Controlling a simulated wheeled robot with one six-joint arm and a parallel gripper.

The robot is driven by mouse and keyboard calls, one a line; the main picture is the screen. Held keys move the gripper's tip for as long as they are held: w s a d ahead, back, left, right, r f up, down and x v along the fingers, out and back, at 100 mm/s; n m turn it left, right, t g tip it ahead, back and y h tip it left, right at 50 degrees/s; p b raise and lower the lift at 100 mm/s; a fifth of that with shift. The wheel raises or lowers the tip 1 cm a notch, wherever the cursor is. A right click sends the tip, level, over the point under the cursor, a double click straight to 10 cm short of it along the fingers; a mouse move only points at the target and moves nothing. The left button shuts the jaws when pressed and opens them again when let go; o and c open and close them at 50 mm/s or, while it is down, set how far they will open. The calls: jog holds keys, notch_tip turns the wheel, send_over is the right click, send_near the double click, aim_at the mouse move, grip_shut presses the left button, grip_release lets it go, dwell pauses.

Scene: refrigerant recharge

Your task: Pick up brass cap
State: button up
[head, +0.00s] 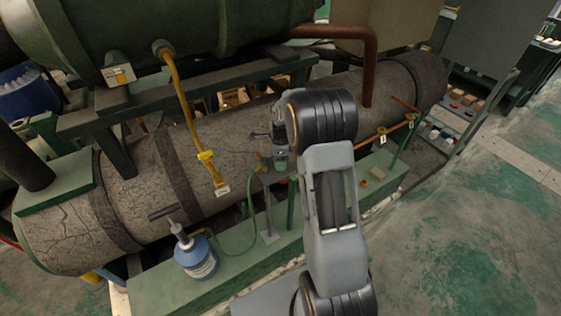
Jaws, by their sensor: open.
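A small orange-brown piece (377,173), which may be the brass cap, sits on the green ledge right of my arm. It is too small to be sure. My gripper (264,136) is small and partly hidden behind my arm's black joint. It is open, in front of the large cracked grey pipe and near a small green fitting (281,160). My gripper is left of the orange-brown piece and apart from it. I cannot see anything between its fingers.
A blue bottle (196,258) with a pump handle stands on the green ledge (165,291), joined to a thin green hose. A yellow pipe (184,100) comes down to the grey pipe (150,165). A rust-red pipe (370,70) rises behind my arm.

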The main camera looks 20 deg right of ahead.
jog(key=shift+c, duration=0.2)
jog(key=c, duration=0.9)
jog(key=shift+r, duration=0.15)
jog(key=shift+c, duration=0.2)
